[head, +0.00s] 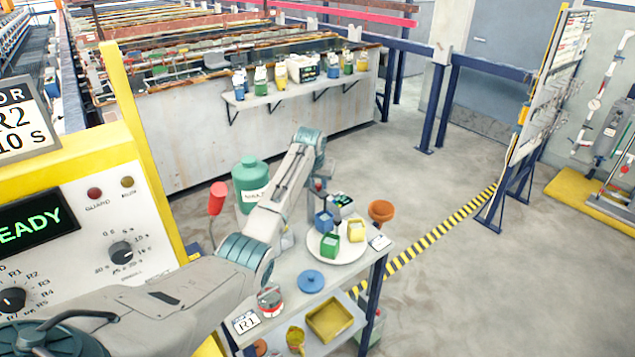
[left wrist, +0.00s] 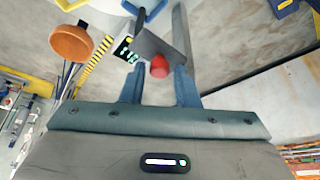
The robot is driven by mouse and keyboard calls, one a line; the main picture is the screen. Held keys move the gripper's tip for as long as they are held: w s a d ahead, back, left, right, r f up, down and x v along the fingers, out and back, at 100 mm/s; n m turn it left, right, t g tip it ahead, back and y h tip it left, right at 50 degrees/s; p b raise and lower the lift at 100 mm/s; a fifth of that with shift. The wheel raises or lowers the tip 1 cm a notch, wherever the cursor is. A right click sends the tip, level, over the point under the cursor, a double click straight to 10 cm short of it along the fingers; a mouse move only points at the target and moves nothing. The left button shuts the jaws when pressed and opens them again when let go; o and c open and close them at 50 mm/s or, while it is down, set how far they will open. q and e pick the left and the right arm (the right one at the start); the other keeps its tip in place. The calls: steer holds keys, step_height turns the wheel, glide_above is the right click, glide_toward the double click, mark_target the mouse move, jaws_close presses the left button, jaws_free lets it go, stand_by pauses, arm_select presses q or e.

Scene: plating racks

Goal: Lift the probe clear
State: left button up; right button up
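A small meter with a lit display (head: 342,204) stands on the round white tray (head: 352,249) of the cart; its display also shows in the left wrist view (left wrist: 124,50). A red rounded piece (left wrist: 160,67), perhaps the probe's end, shows between my left gripper's fingers (left wrist: 160,85), beside a dark flat part (left wrist: 157,42). Gaps show on both sides of the red piece, so the fingers look open around or above it. In the head view my left gripper (head: 318,188) is over the cart's back left, partly hidden by the arm. My right gripper is out of view.
Blue (head: 323,221), green (head: 329,245) and yellow (head: 356,231) containers crowd the tray. A green jug (head: 250,182) and a red object (head: 217,197) are left of the arm.

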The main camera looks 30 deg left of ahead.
arm_select(q)
steer(key=shift+s+r, duration=0.1)
steer(key=shift+r, duration=0.15)
steer(key=a+b+v, duration=0.1)
steer(key=b+v, duration=0.3)
steer(key=v, duration=0.6)
steer(key=shift+d, duration=0.45)
steer(key=shift+s+r, duration=0.1)
steer(key=shift+r, duration=0.05)
